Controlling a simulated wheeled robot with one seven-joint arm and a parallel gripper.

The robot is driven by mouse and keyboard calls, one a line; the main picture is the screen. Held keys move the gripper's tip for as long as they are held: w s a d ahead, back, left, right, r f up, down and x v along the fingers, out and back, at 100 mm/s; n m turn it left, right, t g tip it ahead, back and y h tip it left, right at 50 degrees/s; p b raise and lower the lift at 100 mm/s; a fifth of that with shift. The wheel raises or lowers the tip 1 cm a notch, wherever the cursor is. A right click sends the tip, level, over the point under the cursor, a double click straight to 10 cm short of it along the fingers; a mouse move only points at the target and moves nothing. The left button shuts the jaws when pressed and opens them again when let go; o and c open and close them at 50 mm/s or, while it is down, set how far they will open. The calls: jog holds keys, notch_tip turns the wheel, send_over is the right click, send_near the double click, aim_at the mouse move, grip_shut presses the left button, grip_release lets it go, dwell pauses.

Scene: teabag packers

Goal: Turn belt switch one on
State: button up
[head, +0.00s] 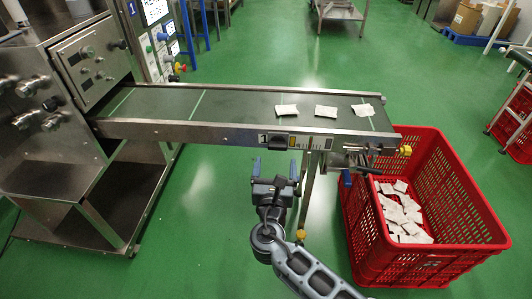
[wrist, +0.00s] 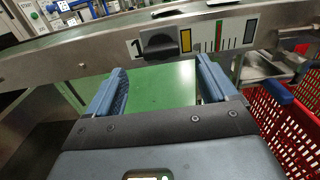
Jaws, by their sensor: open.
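The belt switch labelled 1 is a dark knob (head: 278,141) on the front rail of the conveyor. In the wrist view the same knob (wrist: 161,42) stands between a "1" mark and a yellow bar, with its grip lying about level. My gripper (head: 275,167) is just below and in front of the rail, pointing at it. In the wrist view its two blue fingers (wrist: 160,80) are spread apart with nothing between them, below the knob and not touching it. The green belt (head: 235,104) carries three white teabag packets (head: 326,111).
A red crate (head: 455,185) with several packets stands under the belt's right end. A steel machine (head: 50,130) with knobs stands at the left. A support leg (head: 308,190) is just right of my gripper. The green floor (head: 200,230) in front is clear.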

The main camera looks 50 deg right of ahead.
aim_at(277, 149)
jog(key=b+x, duration=0.1)
jog(key=x, duration=0.6)
jog(key=c, duration=1.1)
